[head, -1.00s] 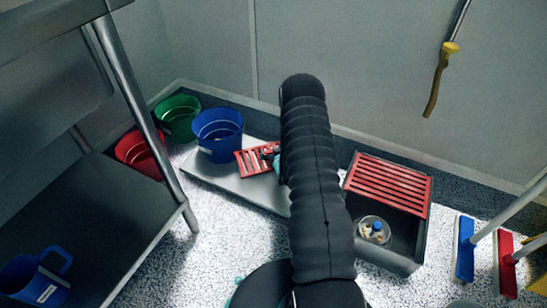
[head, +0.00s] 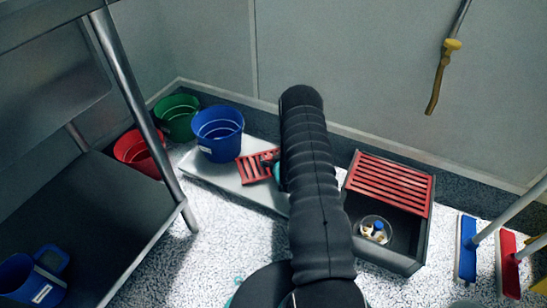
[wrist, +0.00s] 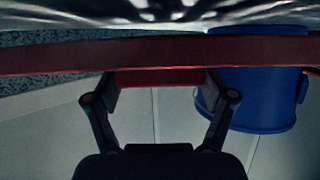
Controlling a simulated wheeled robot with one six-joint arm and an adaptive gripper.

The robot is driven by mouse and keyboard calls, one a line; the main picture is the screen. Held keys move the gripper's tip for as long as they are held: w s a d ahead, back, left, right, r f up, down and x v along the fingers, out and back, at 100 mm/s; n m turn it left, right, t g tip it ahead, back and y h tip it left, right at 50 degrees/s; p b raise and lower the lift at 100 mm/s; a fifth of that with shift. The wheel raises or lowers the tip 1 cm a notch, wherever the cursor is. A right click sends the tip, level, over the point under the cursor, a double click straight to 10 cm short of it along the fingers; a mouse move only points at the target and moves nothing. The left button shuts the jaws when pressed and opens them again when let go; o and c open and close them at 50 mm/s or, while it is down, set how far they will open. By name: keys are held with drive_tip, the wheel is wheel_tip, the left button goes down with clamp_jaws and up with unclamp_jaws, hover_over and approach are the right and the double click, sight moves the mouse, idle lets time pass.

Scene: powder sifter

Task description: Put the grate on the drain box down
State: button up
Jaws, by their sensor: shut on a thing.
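A red slatted grate (head: 257,168) is just left of my arm in the head view, over the pale low platform. In the wrist view the same grate (wrist: 50,56) shows as a red bar across the picture, with my gripper (wrist: 160,80) shut on it. In the head view my gripper is mostly hidden behind my arm. The dark drain box (head: 402,248) stands on the floor right of my arm. Another red grate (head: 390,183) covers its back half. The front half is open, with a round container (head: 375,230) with a blue-topped item inside.
A pale platform (head: 215,178) bears a blue bucket (head: 218,134), also in the wrist view (wrist: 258,88). Green (head: 176,117) and red (head: 140,150) buckets stand beside it. A metal shelf (head: 90,235) is left; blue (head: 467,248) and red (head: 509,265) brushes are right.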

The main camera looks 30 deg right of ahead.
drive_tip(key=shift+f, duration=0.2)
drive_tip(key=o, duration=1.3)
drive_tip(key=shift+f, duration=0.1)
drive_tip(key=shift+o, duration=0.2)
